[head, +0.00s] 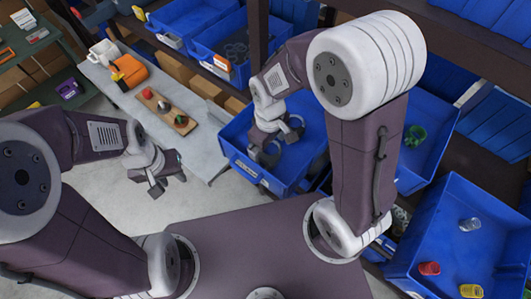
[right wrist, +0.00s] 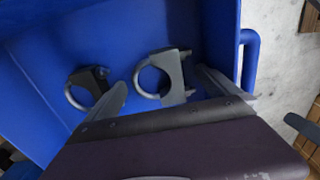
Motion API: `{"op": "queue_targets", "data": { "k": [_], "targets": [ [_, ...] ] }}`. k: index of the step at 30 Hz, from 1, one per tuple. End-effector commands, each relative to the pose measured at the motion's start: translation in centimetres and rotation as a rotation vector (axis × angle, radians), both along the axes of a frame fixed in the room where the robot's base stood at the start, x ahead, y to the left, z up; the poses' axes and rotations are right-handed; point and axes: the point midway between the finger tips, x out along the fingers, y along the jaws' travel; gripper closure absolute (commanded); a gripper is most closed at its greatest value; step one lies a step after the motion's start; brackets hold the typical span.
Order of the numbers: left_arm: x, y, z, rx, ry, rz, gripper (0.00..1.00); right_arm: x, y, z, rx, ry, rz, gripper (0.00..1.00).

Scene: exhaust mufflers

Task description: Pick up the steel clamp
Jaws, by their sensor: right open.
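Two clamps lie on the floor of a blue bin (head: 247,172). In the right wrist view, a grey steel clamp (right wrist: 185,77) with a ring and a flat bar lies between the lines of my right fingers, apart from them. A darker clamp (right wrist: 73,97) lies to its left, partly behind the left finger. My right gripper (head: 279,147) is open and empty above this bin; its fingers (right wrist: 163,96) show in its wrist view. In the head view the gripper partly covers the clamps. My left gripper (head: 168,186) looks open and empty, above the pale floor.
The bin's walls (right wrist: 237,25) stand close around the right gripper. A table (head: 205,150) at the left holds an orange case (head: 130,70) and a wooden board (head: 160,108). A shelf with blue bins (head: 185,20) stands behind. Another bin (head: 448,235) at right holds small coloured parts.

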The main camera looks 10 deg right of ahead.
Motion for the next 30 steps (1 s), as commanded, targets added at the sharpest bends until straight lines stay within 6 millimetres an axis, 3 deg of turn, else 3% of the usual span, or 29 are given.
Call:
{"op": "queue_targets", "data": {
  "k": [26, 30],
  "targets": [
    [0.0, 0.01, -0.17, 0.0, 0.0, 0.0, 0.64, 0.02, 0.01, -0.49, 0.0, 0.0, 0.0, 0.0],
    [0.0, 0.0, -0.17, 0.0, 0.0, 0.0, 0.64, 0.02, 0.01, -0.49, 0.0, 0.0, 0.0, 0.36]
  ]
}}
